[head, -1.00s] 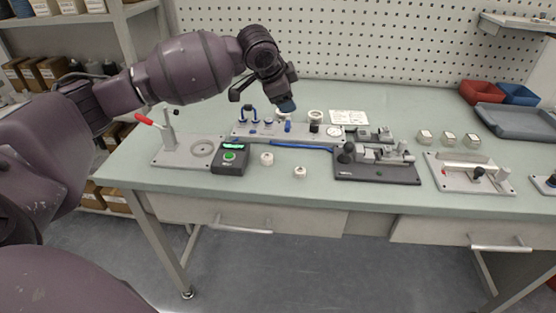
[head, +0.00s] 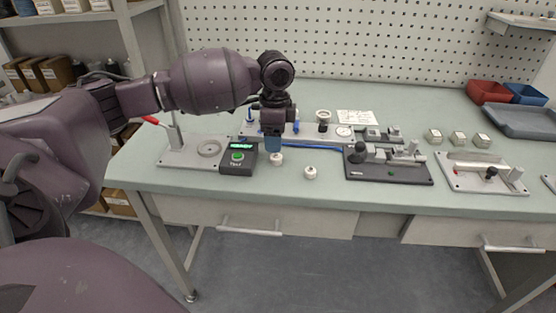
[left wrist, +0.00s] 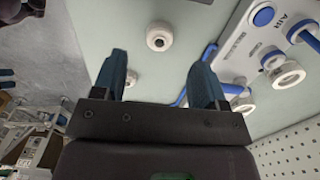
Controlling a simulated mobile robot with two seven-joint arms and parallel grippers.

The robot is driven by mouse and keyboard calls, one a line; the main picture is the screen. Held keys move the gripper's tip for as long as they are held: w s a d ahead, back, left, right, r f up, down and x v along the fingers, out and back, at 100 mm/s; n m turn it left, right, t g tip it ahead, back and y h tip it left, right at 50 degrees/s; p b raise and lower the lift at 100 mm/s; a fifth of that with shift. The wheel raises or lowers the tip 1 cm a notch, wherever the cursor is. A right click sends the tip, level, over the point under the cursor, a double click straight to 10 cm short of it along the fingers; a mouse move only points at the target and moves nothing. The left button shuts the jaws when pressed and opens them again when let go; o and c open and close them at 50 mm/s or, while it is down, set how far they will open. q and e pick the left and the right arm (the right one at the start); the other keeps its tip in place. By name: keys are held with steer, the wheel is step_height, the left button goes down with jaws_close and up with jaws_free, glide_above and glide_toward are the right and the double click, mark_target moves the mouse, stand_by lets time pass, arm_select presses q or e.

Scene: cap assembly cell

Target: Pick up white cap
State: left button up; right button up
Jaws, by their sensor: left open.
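Two small white caps lie on the green bench in the head view. The left white cap (head: 276,159) is just below my left gripper (head: 273,146), and the right white cap (head: 310,172) stands apart, nearer the front edge. My left gripper points down with blue fingertips, open and empty. In the left wrist view, one cap (left wrist: 132,78) shows partly behind a finger, inside the gap of the gripper (left wrist: 162,82). The other cap (left wrist: 159,37) lies beyond the fingertips. My right gripper is out of view.
A black box with a green button (head: 238,158) stands close left of the gripper. A grey fixture plate with blue parts (head: 300,130) lies behind, and a dark fixture (head: 388,168) to the right. The bench front between caps and edge is clear.

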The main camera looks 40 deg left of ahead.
mark_target(276, 155)
arm_select(q)
steer(key=shift+f, duration=0.5)
step_height(276, 155, down, 4)
steer(key=shift+d+f+b, duration=0.1)
steer(key=shift+f+b, duration=0.1)
steer(key=shift+b, duration=0.55)
steer(key=shift+f, duration=0.15)
steer(key=shift+c, duration=0.6)
steer(key=c, duration=0.7)
